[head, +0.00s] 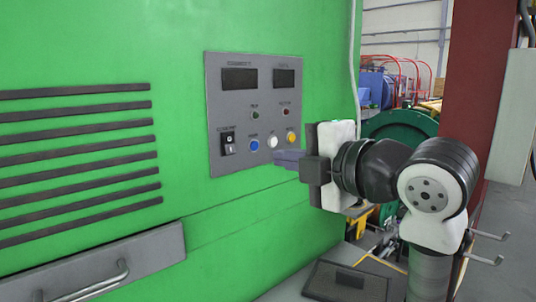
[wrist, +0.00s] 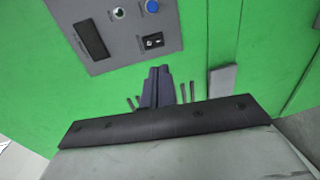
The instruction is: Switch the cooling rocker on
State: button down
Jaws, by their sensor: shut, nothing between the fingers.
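The cooling rocker (head: 228,143) is a black switch with a white lower part, at the lower left of the grey control panel (head: 216,105) on the green machine. It also shows in the wrist view (wrist: 153,41), near the panel's edge. My gripper (head: 280,157) is shut and empty, to the right of the rocker in the head view and near the panel's lower right. In the wrist view my shut fingers (wrist: 158,74) point toward the rocker and look apart from it. The exact gap to the panel cannot be told.
Blue (head: 254,145), white (head: 272,142) and yellow (head: 291,137) buttons sit to the right of the rocker. Two dark displays (head: 240,78) are above. A grey drawer with a handle (head: 95,285) is at lower left. A red column (head: 482,90) stands at right.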

aim_at(231, 153)
jog(key=p+x, duration=0.3)
jog(key=x, duration=0.9)
jog(key=shift+w+a, duration=0.2)
jog(key=shift+w, duration=0.05)
jog(key=shift+w+a, duration=0.1)
jog(key=shift+w+a+f+t+b, duration=0.15)
jog(key=shift+f+t+b, duration=0.25)
jog(key=shift+b, duration=0.55)
jog(key=shift+r+y+p, duration=0.3)
jog(key=shift+r, duration=0.05)
jog(key=shift+f, duration=0.15)
